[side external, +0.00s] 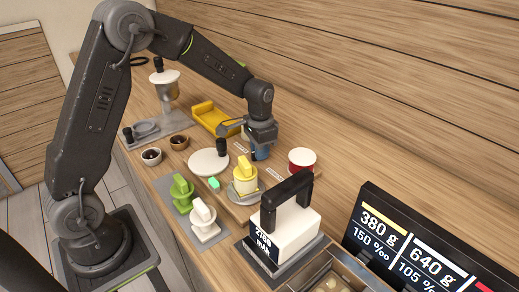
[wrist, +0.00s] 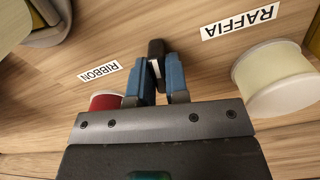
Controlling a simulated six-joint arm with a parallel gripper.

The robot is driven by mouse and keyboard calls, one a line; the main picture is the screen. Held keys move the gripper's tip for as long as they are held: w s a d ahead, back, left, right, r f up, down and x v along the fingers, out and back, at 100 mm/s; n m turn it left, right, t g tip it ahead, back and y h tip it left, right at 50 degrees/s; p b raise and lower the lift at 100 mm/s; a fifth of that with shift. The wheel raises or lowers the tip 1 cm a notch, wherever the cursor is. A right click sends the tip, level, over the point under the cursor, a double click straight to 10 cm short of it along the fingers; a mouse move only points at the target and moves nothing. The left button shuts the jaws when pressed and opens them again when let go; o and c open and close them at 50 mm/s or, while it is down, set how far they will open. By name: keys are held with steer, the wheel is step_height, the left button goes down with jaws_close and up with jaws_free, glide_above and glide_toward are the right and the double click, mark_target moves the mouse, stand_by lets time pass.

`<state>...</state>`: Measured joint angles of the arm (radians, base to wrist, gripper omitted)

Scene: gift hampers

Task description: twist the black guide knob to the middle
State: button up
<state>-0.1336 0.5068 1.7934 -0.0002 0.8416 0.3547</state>
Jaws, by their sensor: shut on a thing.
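The black guide knob (wrist: 156,50) shows in the wrist view between my gripper's blue fingertips, with a white mark on it. My gripper (wrist: 158,80) is shut on the knob. A RIBBON label (wrist: 101,75) lies to the left of the knob and a RAFFIA label (wrist: 240,20) to the upper right. Which way the knob points is hard to tell. In the side view my gripper (side external: 262,153) points down at the board between the yellow spool and the red spool; the knob is mostly hidden there.
The red spool (side external: 301,161) and the yellow spool (side external: 245,178) stand on either side of my gripper. A yellow tray (side external: 212,117) is behind, a round white disc (side external: 208,163) to the left. A white block with a black handle (side external: 284,230) stands in front.

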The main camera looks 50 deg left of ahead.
steer(key=shift+n, duration=1.3)
steer(key=o, duration=0.8)
steer(key=shift+r, duration=0.1)
steer(key=shift+r, duration=3.45)
steer(key=shift+r, duration=0.1)
